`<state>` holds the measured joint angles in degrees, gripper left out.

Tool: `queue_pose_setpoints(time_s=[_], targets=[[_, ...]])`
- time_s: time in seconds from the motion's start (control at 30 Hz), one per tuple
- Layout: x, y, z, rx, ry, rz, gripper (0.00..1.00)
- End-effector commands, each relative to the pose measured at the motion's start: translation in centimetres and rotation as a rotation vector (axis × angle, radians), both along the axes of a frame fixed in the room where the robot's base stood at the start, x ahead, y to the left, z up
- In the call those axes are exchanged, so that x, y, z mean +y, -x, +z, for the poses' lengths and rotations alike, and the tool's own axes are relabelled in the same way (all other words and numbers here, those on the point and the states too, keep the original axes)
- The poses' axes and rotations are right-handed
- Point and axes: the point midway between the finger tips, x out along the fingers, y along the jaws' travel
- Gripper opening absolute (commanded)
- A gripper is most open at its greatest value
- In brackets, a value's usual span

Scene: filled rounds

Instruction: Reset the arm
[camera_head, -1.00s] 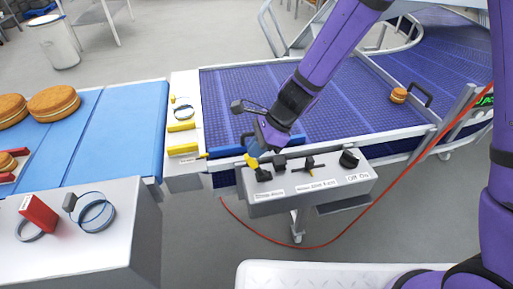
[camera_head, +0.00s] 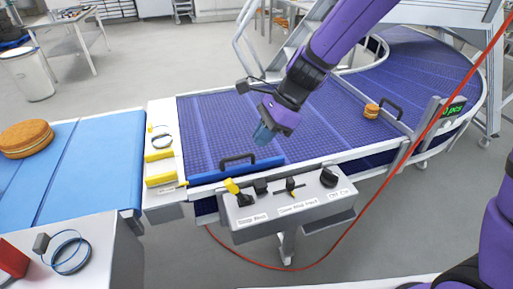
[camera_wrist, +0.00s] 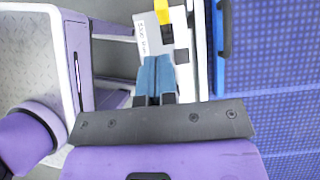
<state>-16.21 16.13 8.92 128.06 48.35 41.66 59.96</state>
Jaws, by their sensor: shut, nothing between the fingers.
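My purple arm reaches in from the upper right in the head view. My gripper (camera_head: 264,136) hangs above the near part of the blue mesh conveyor (camera_head: 215,115), beyond the control box (camera_head: 255,226). In the wrist view my gripper (camera_wrist: 156,75) shows its two blue fingers pressed together with nothing between them. The control box also shows in the wrist view (camera_wrist: 147,32), past the fingertips, with a yellow-handled switch (camera_wrist: 163,12) at its top. In the head view the box carries the yellow switch (camera_head: 236,190), dark levers and a black knob (camera_head: 329,178).
A round filled cake (camera_head: 371,111) sits on the mesh conveyor near a black handle. Another round (camera_head: 27,137) lies on the plain blue belt (camera_head: 100,165) at left. A blue bar with a handle (camera_head: 236,171) edges the conveyor. A red cable (camera_head: 351,222) loops past the box.

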Motion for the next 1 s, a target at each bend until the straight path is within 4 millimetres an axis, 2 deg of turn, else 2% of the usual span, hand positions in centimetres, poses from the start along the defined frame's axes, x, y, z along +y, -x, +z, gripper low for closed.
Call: queue_pose_setpoints(time_s=[0.43, 0.57, 0.77, 1.0], targets=[[-0.2, 0.0, 0.5, -0.002, -0.001, 0.001, 0.0], [-1.1, 0.1, 1.5, -0.041, 0.004, 0.032, 0.0], [-5.1, 1.3, 5.8, -0.222, 0.035, 0.192, 0.0], [-11.1, 4.1, 10.8, -0.463, 0.126, 0.432, 0.0]])
